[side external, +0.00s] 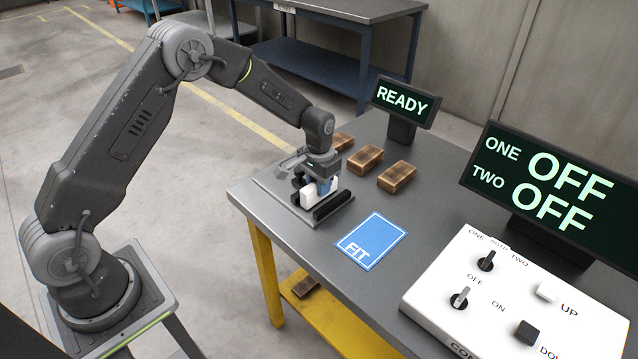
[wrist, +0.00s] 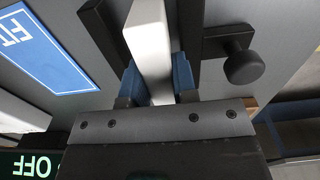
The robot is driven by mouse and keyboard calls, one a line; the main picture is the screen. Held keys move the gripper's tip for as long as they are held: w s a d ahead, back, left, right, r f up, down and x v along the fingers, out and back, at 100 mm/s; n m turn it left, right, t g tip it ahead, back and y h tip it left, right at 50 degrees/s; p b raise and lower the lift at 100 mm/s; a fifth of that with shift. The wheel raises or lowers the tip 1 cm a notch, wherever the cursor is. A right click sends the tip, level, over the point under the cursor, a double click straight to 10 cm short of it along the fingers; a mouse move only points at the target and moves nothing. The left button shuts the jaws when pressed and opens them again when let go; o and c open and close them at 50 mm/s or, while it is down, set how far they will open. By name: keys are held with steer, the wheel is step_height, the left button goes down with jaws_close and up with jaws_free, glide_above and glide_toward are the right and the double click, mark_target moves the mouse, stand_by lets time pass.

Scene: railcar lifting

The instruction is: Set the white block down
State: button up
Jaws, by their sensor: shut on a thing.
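The white block (side external: 308,197) is between two dark rails of a holder (side external: 332,205) at the left end of the grey table. My gripper (side external: 323,186) is over the holder with its blue-padded fingers shut on the white block. In the wrist view, the white block (wrist: 150,45) runs between the blue fingers of my gripper (wrist: 158,82), with dark bars on both sides. I cannot tell whether the block touches the base of the holder. A blue mat marked FIT (side external: 372,241) lies flat on the table to the right, with nothing on it.
Several brown blocks (side external: 397,177) lie behind the holder. A READY display (side external: 405,101) stands at the back. A white control box (side external: 520,300) with knobs and buttons is at front right, below a display (side external: 550,185) reading ONE OFF, TWO OFF. A dark knob (wrist: 243,67) sits beside the holder.

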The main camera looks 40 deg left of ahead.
steer(key=o, duration=1)
steer(key=shift+f, duration=0.1)
steer(key=shift+c, duration=0.2)
steer(key=s+d+r+t, duration=0.1)
steer(key=s+r, duration=0.1)
steer(key=r, duration=0.7)
steer(key=s+r, duration=0.2)
steer(key=r, duration=0.8)
steer(key=s+d+r+t, duration=0.1)
steer(key=s+r, duration=0.3)
steer(key=s, duration=0.4)
steer(key=s+d+r+t, duration=0.1)
steer(key=s+r+t, duration=0.1)
steer(key=s+r, duration=0.45)
steer(key=s+f+t, duration=0.1)
steer(key=s+f, duration=0.2)
steer(key=s, duration=0.8)
steer(key=shift+d+f+t, duration=0.15)
steer(key=shift+d+t, duration=0.15)
steer(key=shift+d, duration=0.05)
